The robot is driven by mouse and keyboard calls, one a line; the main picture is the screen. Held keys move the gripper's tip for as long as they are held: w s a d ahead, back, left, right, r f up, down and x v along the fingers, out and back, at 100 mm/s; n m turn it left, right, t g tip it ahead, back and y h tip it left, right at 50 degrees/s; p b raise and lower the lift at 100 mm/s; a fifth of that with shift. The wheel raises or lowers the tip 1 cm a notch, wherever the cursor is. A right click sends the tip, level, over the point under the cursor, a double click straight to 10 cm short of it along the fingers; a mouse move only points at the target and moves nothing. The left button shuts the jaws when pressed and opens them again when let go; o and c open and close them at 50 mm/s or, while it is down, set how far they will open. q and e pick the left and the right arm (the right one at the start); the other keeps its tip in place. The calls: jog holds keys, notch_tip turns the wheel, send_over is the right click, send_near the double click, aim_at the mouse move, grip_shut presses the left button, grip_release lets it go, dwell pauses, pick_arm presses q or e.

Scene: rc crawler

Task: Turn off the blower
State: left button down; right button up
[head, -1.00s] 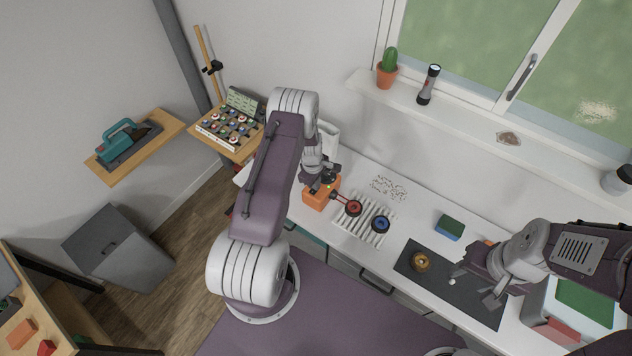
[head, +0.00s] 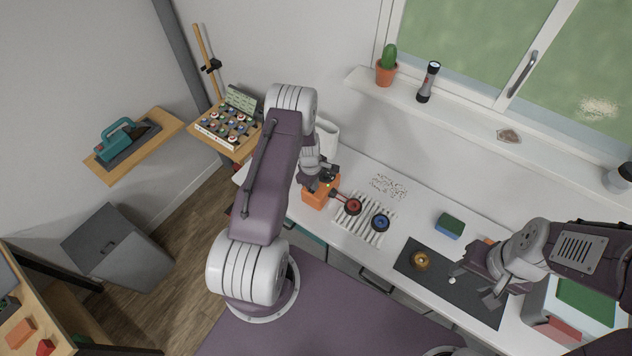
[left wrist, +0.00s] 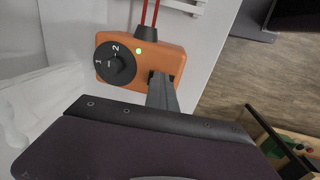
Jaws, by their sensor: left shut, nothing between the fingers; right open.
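An orange box (head: 316,196) stands at the left end of the white counter, and I take it for the blower's control. In the left wrist view the orange box (left wrist: 165,57) has a round black knob (left wrist: 116,63) with marks "1" and "2", and a lit green light (left wrist: 139,51). I cannot tell which mark the knob is set to. My left gripper (head: 317,186) is shut and empty above the box. Its fingertips (left wrist: 160,78) are beside the knob, apart from it. My right gripper (head: 470,286) is open over the dark mat.
Red leads run from the box to a red round part (head: 353,206) and a blue one (head: 380,222) on a white slatted rack (head: 352,231). A brass-coloured part (head: 421,261) lies on the dark mat (head: 432,279). A green-blue block (head: 450,225) is behind it.

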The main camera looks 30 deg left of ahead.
aim_at(312, 191)
pick_arm(q)
jog(key=shift+s+a, duration=0.1)
jog(key=shift+s, duration=0.3)
pick_arm(e)
jog(key=shift+s+a+r, duration=0.1)
jog(key=shift+s, duration=0.05)
pick_arm(q)
jog(key=shift+a+r+p, duration=0.1)
jog(key=shift+r+p, duration=0.25)
notch_tip(312, 191, up, 4)
jog(key=p, duration=0.2)
jog(key=shift+s+a+f+p, duration=0.1)
jog(key=shift+f+p, duration=0.05)
jog(key=shift+p, duration=0.25)
jog(key=shift+s+r+b, duration=0.15)
jog(key=shift+r+b, duration=0.25)
jog(key=shift+b, duration=0.45)
notch_tip(312, 191, up, 9)
jog(key=s+b, duration=0.1)
jog(key=b, duration=0.1)
jog(key=shift+s+f, duration=0.15)
pick_arm(e)
jog(key=shift+d+f, duration=0.25)
jog(key=shift+d, duration=0.2)
